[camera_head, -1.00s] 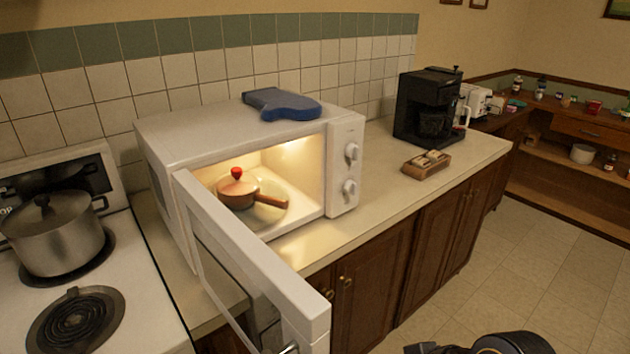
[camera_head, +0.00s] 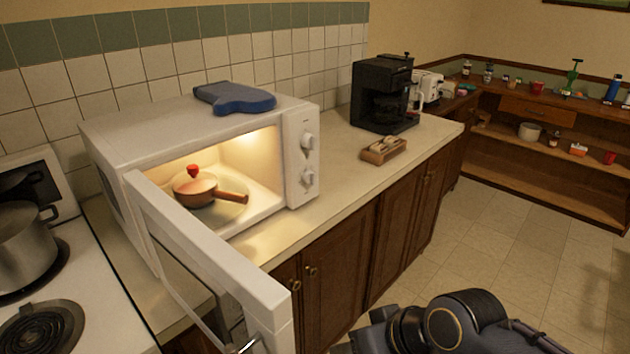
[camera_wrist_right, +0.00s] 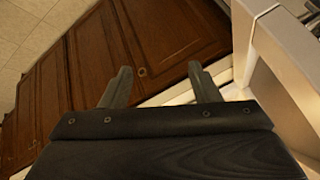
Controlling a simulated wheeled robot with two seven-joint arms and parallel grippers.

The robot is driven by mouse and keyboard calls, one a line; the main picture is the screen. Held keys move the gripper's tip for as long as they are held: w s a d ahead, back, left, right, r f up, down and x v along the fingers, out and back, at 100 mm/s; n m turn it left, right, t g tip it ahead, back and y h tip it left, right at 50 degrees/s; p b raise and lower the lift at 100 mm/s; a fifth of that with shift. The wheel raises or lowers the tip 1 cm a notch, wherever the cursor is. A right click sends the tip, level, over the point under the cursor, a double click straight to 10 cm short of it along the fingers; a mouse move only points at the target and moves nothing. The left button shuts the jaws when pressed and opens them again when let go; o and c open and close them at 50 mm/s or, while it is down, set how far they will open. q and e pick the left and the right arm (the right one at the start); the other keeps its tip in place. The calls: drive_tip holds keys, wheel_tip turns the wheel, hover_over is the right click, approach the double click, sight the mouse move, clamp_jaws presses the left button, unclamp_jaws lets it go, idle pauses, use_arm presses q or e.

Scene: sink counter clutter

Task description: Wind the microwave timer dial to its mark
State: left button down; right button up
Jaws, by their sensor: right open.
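The white microwave (camera_head: 190,113) stands on the counter with its door (camera_head: 208,262) swung wide open and its inside lit. Its control panel carries two dials, an upper dial (camera_head: 308,141) and a lower dial (camera_head: 308,177); which one is the timer, and its mark, are too small to tell. My right arm shows at the bottom of the head view, apart from the microwave. In the right wrist view my right gripper (camera_wrist_right: 160,85) is open and empty, in front of the cabinet doors, with the door's edge to its right. My left gripper is out of view.
A lidded brown pan (camera_head: 195,187) sits inside the microwave. A blue oven mitt (camera_head: 235,98) lies on top. A black coffee maker (camera_head: 382,92) and a small wooden box (camera_head: 383,150) are on the counter. A stove with a pot (camera_head: 25,245) is at left. The floor at right is clear.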

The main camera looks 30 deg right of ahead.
drive_tip(key=w+d+r+n+t+h, duration=0.25)
drive_tip(key=w+d, duration=0.45)
drive_tip(key=w, duration=0.4)
drive_tip(key=n+t+y+b, duration=0.2)
drive_tip(key=n+t+y, duration=0.2)
drive_tip(key=n+t, duration=0.7)
approach(314, 180)
wheel_tip(314, 180, up, 2)
drive_tip(key=w+n+g, duration=0.2)
drive_tip(key=shift+h, duration=0.25)
drive_tip(key=p+x, duration=0.1)
drive_tip(key=x, duration=0.5)
drive_tip(key=shift+w+a, duration=0.25)
drive_tip(key=shift+w, duration=0.1)
drive_tip(key=shift+c, duration=0.4)
drive_tip(key=c, duration=0.9)
drive_tip(key=shift+p, duration=0.3)
